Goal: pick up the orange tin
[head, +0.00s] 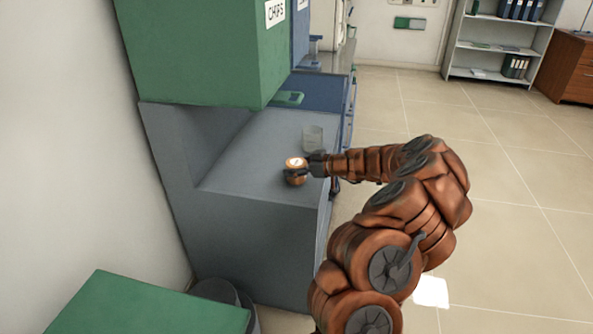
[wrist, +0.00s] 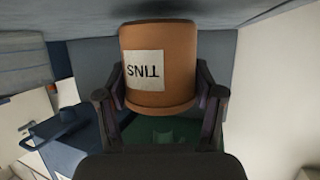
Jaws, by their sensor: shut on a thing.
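The orange tin (head: 295,165) is at the front part of the grey bench top, with a pale lid in the head view. In the wrist view the orange tin (wrist: 160,95) fills the upper middle and bears a white label reading TINS, seen upside down. My gripper (head: 305,172) reaches it from the right. Its two dark fingers also show in the wrist view (wrist: 158,98), one on each side of the tin and shut on it. I cannot tell whether the tin's base touches the bench.
A clear beaker (head: 313,138) stands close behind the tin. A large green CHIPS box (head: 200,50) overhangs the back left of the grey bench (head: 250,225). Another green box (head: 150,308) is at the lower left. Open tiled floor (head: 500,190) lies to the right.

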